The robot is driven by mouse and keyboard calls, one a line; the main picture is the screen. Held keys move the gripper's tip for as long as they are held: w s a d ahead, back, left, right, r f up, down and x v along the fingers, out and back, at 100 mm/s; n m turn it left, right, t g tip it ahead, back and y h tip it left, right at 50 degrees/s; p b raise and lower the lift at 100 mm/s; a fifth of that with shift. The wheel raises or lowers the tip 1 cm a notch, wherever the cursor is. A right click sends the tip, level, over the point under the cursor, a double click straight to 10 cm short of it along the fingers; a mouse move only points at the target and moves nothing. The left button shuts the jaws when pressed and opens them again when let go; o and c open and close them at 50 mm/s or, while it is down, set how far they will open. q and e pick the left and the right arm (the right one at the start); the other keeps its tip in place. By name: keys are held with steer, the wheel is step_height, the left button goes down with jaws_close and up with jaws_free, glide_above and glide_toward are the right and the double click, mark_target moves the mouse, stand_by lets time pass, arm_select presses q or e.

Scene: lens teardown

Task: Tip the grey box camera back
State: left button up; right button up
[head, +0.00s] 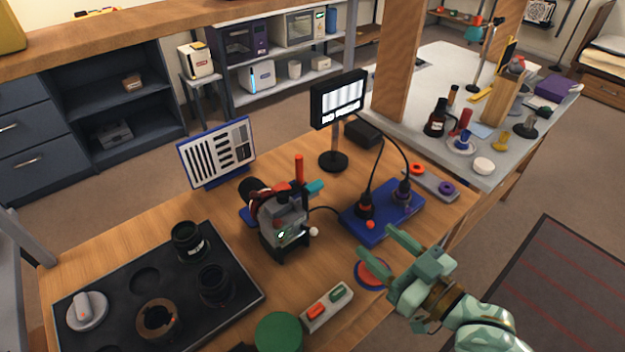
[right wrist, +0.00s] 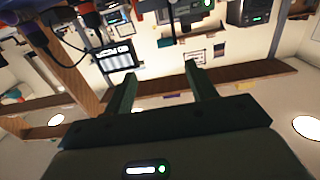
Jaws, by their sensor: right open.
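The grey box camera (head: 285,226) stands on the wooden table near the middle of the head view. It has a dark red rounded part at its left, a small green light on its front, and a dark base or stand under it. I cannot tell how far it is tilted. My right gripper (head: 374,248) is to the right of the camera, apart from it, with its fingers spread and nothing between them. In the right wrist view its two fingers (right wrist: 160,75) are also apart and empty. My left gripper is not in view.
A blue board (head: 385,226) with cabled plugs, a small lit monitor (head: 338,100) and a striped chart (head: 217,150) stand around the camera. A black tray (head: 237,293) with lens parts lies front left. A two-button box (head: 327,309) and green disc (head: 279,333) are in front.

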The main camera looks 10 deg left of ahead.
mark_target(317, 189)
steer(key=b+x, duration=0.1)
steer(key=x, duration=0.4)
steer(key=b+x, duration=0.1)
steer(key=x, duration=0.5)
steer(key=r+b+x, duration=0.1)
steer(key=b+x, duration=0.1)
steer(key=x, duration=0.3)
steer(key=shift+s+a+r, duration=0.1)
steer(key=shift+a, duration=0.45)
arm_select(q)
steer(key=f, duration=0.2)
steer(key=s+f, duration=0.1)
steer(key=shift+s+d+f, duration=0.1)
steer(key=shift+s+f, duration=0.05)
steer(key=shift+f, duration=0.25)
arm_select(e)
steer(key=c, duration=1.2)
